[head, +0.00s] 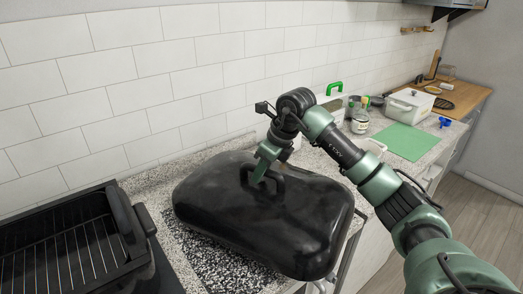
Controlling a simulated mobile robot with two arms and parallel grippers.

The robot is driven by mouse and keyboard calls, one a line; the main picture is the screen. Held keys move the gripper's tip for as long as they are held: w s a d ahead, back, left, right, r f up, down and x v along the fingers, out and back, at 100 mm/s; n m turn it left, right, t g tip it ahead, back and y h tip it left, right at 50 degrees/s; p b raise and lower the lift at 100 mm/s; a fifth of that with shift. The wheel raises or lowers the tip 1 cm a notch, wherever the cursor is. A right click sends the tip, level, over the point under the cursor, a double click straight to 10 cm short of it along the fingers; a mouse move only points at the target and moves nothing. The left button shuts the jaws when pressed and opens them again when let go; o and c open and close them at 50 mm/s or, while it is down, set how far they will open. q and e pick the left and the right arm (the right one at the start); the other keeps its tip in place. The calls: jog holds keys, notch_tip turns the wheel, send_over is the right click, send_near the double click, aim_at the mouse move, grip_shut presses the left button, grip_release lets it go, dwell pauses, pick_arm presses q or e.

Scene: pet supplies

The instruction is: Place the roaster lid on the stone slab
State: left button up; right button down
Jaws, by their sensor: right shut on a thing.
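The roaster lid (235,222) is a large black, rounded rectangular cover with a loop handle on top, in the middle of the head view. My right gripper (259,176) comes down from above and is shut on the lid's handle. The stone slab (207,262) is dark and speckled; its left and front part shows below the lid, and the lid hides the rest. The lid is over the slab; I cannot tell whether it touches it. My left gripper is not in view.
An open black roaster (75,245) with a wire rack stands at the left. A tiled wall runs behind the speckled counter. To the right are jars (359,122), a green mat (405,141), a white lidded container (409,105) and a wooden board (465,97).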

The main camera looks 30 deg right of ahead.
aim_at(264, 184)
jog(key=shift+f, duration=0.7)
jog(key=shift+f+p, duration=0.55)
jog(key=shift+f, duration=1.55)
jog(key=c, duration=1.3)
grip_release()
jog(key=shift+s+f, duration=0.1)
jog(key=shift+f, duration=0.05)
jog(key=shift+o, duration=0.3)
jog(key=shift+s+r, duration=0.1)
jog(key=shift+r, duration=0.2)
jog(key=b+v, duration=0.2)
jog(key=v, duration=0.9)
jog(key=shift+s+d+r+b, duration=0.1)
jog(key=shift+s+r+b, duration=0.05)
jog(key=shift+r+b, duration=0.15)
jog(key=shift+f, duration=0.1)
